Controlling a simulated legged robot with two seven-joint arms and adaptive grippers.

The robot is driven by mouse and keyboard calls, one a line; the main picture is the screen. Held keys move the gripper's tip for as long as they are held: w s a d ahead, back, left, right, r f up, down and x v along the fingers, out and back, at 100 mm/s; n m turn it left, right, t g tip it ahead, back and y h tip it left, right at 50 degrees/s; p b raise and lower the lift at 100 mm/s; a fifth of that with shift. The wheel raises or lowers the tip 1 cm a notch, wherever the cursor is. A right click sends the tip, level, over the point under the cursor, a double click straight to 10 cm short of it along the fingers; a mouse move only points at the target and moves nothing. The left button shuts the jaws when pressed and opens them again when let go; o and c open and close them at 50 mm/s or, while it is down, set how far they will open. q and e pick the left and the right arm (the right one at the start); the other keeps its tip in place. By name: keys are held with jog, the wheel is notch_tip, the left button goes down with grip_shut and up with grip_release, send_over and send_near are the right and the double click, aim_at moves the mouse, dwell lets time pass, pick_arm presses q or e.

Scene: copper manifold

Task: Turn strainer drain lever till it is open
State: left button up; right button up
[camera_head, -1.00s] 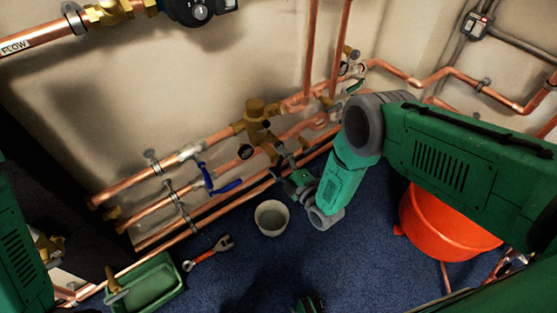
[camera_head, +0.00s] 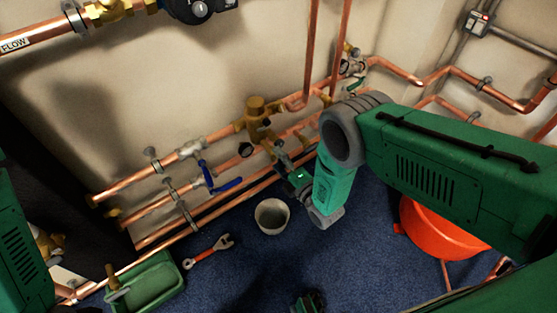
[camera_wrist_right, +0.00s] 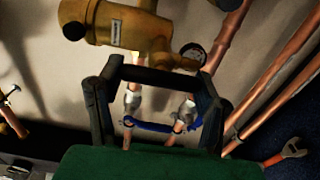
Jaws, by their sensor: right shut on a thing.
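The brass strainer body (camera_head: 257,118) sits on the copper pipe run along the wall. In the right wrist view a brass body (camera_wrist_right: 118,25) fills the top, just beyond the fingers. My right gripper (camera_head: 284,160) is just below and right of the strainer, its fingers pointing at the pipes.
A blue-handled valve (camera_head: 222,185) is left of the strainer. On the blue floor are a grey cup (camera_head: 272,216), a red-handled wrench (camera_head: 210,250), a green tray (camera_head: 150,285) and an orange bucket (camera_head: 440,232) beneath my right arm. Copper pipes crowd the wall around the gripper.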

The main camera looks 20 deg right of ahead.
jog(key=shift+s+a+f, duration=0.1)
jog(key=shift+s+f, duration=0.15)
jog(key=shift+f, duration=0.05)
jog(key=o, duration=0.9)
jog(key=shift+o, duration=1.3)
jog(key=shift+w+r, duration=0.1)
jog(key=shift+s, duration=0.3)
jog(key=v, duration=1.1)
jog(key=shift+s, duration=0.2)
